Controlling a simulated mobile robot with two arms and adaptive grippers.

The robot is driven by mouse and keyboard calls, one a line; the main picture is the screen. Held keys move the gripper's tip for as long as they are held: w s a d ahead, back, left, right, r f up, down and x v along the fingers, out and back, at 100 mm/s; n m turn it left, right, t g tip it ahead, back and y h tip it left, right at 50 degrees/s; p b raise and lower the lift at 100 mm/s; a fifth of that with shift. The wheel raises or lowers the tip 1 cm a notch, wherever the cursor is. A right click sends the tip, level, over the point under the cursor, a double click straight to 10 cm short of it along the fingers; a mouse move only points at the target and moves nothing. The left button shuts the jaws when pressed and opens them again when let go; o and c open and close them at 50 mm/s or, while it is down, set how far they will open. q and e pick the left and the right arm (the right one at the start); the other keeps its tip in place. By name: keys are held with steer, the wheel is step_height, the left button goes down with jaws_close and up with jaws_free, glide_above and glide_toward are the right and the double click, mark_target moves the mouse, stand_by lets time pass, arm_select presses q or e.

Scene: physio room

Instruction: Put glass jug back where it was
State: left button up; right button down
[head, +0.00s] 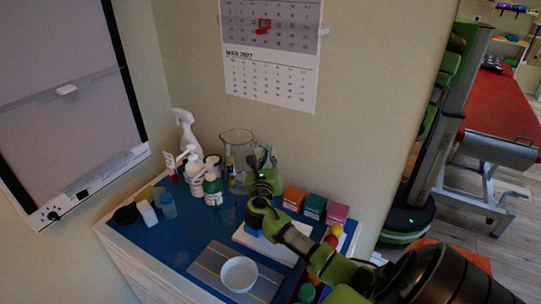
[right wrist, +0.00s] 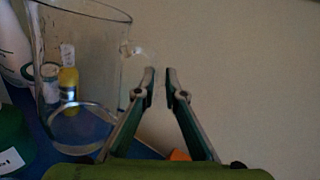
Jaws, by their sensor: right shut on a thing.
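The clear glass jug (head: 236,152) is upright at the back of the blue-topped cabinet (head: 180,243), close to the wall. It also shows in the right wrist view (right wrist: 82,70), with its handle on the side towards my fingers. My right gripper (head: 262,168) is at the jug's right side in the head view. In the right wrist view its fingertips (right wrist: 165,78) are close together at the handle, shut on it. I cannot tell whether the jug's base touches the blue top. My left gripper is not in view.
A spray bottle (head: 185,135), white pump bottle (head: 193,168) and green-labelled bottle (head: 212,188) crowd the jug's left. Small boxes, orange (head: 293,199) and pink (head: 337,213), stand to the right. A white bowl (head: 239,275) sits on a grey mat (head: 210,262) in front.

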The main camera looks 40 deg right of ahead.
mark_target(269, 162)
steer(key=shift+w+f, duration=0.1)
steer(key=shift+f, duration=1.3)
steer(key=c, duration=2.4)
jaws_free()
steer(key=shift+f, duration=0.3)
steer(key=o, duration=0.3)
steer(key=shift+r, duration=0.2)
